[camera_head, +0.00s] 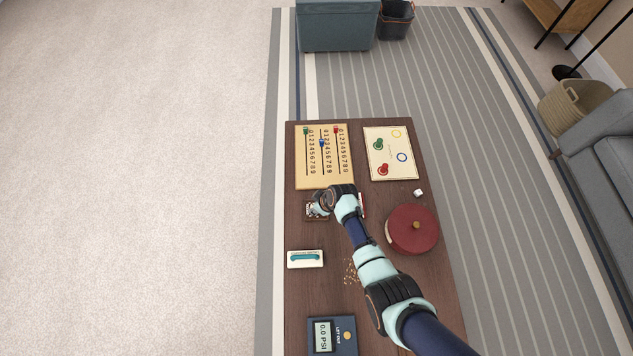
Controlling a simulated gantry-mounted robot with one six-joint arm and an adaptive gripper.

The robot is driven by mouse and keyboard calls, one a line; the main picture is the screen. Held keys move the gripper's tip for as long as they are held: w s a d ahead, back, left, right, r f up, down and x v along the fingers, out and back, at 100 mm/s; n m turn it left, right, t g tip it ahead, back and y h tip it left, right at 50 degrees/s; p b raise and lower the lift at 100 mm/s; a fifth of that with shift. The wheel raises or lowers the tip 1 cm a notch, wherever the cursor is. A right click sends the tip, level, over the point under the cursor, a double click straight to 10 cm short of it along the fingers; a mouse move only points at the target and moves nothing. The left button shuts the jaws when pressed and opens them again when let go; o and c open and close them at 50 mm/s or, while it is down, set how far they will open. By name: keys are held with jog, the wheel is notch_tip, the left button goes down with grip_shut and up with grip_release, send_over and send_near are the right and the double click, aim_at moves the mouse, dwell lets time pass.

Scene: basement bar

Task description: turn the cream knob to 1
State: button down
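I cannot clearly make out a cream knob. A small brown panel (312,216) with pale details lies on the dark wooden table, left of my wrist, and is partly covered. My gripper (315,209) is over this panel, pointing down, close to it or touching. The fingers are too small and too hidden by the wrist to show whether they are open or shut, or whether they hold anything. Any dial marks or pointer there cannot be read.
On the table (325,285) are a slider board (315,183), a cream board with coloured rings (390,152), a white cube (418,193), a round red box (408,238), a teal-handled plate (305,265), scattered grains (351,272) and a blue gauge (345,349). A red-white item is half hidden behind my wrist.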

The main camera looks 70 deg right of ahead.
dwell(0.3)
jog(key=c, duration=0.8)
grip_release()
jog(key=shift+o, duration=0.2)
jog(key=v, duration=1.2)
